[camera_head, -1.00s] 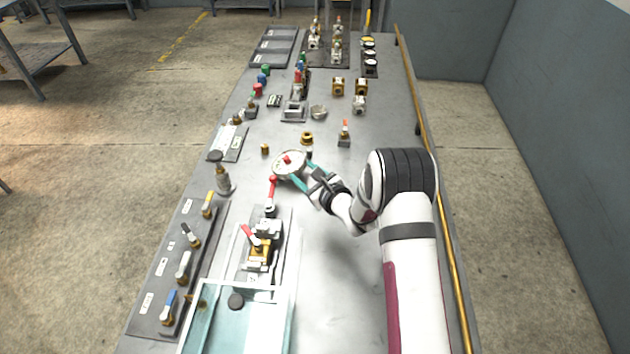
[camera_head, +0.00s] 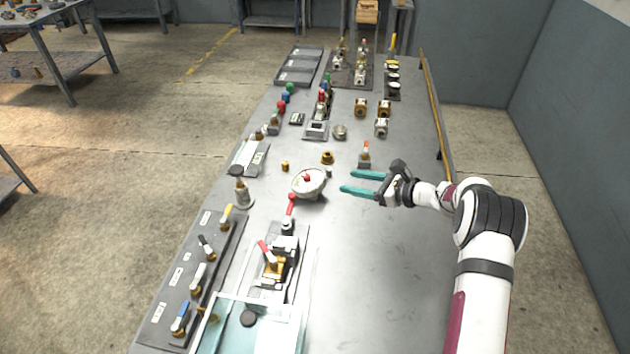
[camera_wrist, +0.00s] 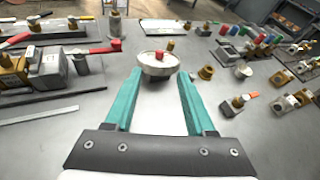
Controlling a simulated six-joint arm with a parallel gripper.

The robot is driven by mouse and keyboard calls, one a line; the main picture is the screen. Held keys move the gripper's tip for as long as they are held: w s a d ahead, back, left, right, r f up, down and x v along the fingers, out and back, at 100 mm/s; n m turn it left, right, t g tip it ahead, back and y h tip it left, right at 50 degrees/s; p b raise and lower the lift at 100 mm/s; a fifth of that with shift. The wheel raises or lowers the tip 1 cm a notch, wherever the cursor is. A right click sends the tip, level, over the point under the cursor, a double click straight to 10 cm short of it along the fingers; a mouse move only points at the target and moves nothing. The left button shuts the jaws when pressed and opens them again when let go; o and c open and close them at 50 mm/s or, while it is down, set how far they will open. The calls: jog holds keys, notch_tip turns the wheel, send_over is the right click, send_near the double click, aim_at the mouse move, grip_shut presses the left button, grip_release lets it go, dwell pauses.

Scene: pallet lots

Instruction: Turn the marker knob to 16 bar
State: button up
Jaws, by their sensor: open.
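The gauge (camera_head: 309,184), a round pale dial with a red knob (camera_head: 307,178) at its middle, stands on the grey table. Its scale is too small to read. My gripper (camera_head: 350,182) is open and empty to the right of the gauge, its teal fingers pointing at it with a gap between. In the wrist view, the gauge (camera_wrist: 157,66) with its red knob (camera_wrist: 159,54) lies ahead, just beyond and between the open fingertips (camera_wrist: 157,76).
A valve with a red lever (camera_head: 290,205) stands close to the gauge's near left. A brass ring (camera_head: 327,157) and an orange-tipped valve (camera_head: 364,155) stand behind. A glass-sided tray (camera_head: 215,325) is at the front.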

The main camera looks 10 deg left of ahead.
aim_at(308, 177)
jog(key=x, duration=1)
jog(key=f+x, duration=0.1)
jog(key=x, duration=0.4)
jog(key=shift+d, duration=0.1)
grip_shut()
